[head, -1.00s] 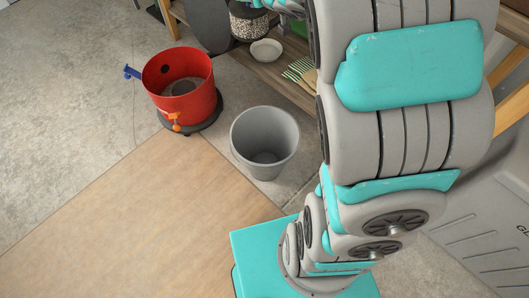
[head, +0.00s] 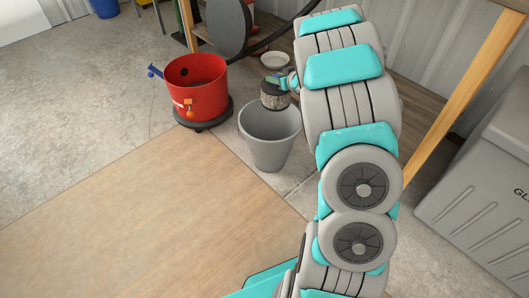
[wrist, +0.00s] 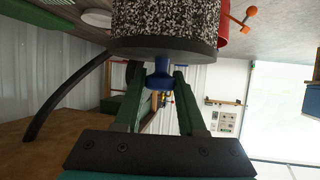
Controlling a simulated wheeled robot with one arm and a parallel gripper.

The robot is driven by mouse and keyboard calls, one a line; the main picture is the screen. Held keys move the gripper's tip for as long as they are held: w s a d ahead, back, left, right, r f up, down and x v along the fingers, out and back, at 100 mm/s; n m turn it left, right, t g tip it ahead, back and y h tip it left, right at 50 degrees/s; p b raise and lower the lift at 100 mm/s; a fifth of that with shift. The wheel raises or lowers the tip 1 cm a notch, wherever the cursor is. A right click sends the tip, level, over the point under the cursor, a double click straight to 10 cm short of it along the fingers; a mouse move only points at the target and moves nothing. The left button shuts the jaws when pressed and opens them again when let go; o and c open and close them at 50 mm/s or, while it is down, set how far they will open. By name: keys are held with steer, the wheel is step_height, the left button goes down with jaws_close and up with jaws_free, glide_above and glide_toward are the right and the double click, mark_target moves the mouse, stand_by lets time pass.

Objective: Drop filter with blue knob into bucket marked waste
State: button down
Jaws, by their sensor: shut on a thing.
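The filter (head: 275,99) is a speckled black-and-white cylinder with a dark end plate. In the wrist view the filter (wrist: 165,20) fills the top middle, and its blue knob (wrist: 161,72) sits between the green fingers. My gripper (wrist: 160,82) is shut on the knob. In the head view my gripper (head: 285,82) holds the filter at the back of the grey bucket's (head: 269,150) opening, overlapping the far rim. I cannot tell its exact height above the rim. The grey bucket stands upright on the floor. No waste marking is readable on it from here.
A red bucket (head: 205,100) with blue and orange taps stands on a black dolly (head: 205,119) left of the grey bucket. A white bowl (head: 275,60) and a wooden shelf (head: 420,105) lie behind. A grey bin (head: 480,170) stands at right. The floor at left is clear.

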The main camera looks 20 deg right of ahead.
mark_target(285, 93)
steer(key=shift+f+b, duration=3.05)
steer(key=shift+b, duration=0.4)
steer(key=shift+c, duration=2.1)
jaws_free()
steer(key=shift+r, duration=0.1)
steer(key=shift+p+v, duration=0.8)
steer(key=shift+v, duration=3.05)
